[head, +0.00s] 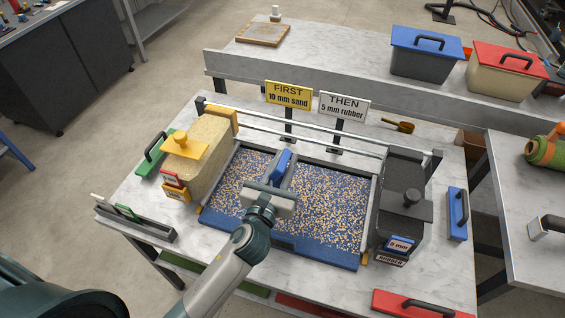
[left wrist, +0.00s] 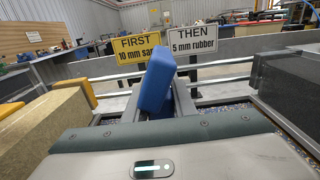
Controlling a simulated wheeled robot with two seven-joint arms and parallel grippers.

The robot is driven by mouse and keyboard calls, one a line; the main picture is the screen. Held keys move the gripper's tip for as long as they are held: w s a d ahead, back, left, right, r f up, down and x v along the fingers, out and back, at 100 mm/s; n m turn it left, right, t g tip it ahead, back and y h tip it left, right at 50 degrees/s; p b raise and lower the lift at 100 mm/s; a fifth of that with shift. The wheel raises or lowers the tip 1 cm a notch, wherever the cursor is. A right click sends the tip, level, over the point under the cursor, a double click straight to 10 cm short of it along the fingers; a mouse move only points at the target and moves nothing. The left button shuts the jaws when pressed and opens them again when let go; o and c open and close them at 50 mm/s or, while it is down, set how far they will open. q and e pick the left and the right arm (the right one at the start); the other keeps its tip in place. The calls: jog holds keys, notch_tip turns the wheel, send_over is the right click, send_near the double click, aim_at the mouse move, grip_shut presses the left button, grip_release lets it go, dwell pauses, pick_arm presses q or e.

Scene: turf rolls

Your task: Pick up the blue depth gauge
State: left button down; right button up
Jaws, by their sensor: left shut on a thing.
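The blue depth gauge (head: 282,164) is a small blue block, held over the middle of the speckled blue turf tray (head: 335,210). In the left wrist view the gauge (left wrist: 155,80) stands up, slightly tilted, between the fingers. My left gripper (head: 276,186) is shut on it, and its fingers hide the gauge's lower part. I cannot tell whether the gauge touches the turf. My right gripper is not in view.
A sand-coloured hopper (head: 205,150) stands left of the tray and a dark hopper (head: 405,185) right of it. Behind are metal rails and two signs, yellow FIRST (head: 289,94) and white THEN (head: 343,106). A slotted rack (head: 150,228) with a green piece sits front left.

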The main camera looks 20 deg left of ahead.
pick_arm(q)
jog(key=s+d+r, duration=0.4)
jog(key=s+r, duration=0.1)
jog(key=s, duration=0.3)
jog(key=shift+s+d+r, duration=0.2)
jog(key=shift+s+r, duration=0.1)
jog(key=shift+r, duration=0.1)
jog(key=s+a+r, duration=0.2)
jog(key=s+a, duration=0.2)
jog(key=a, duration=0.5)
jog(key=shift+s+a+r+y, duration=0.15)
jog(key=shift+a+y, duration=0.1)
jog(key=shift+y, duration=0.05)
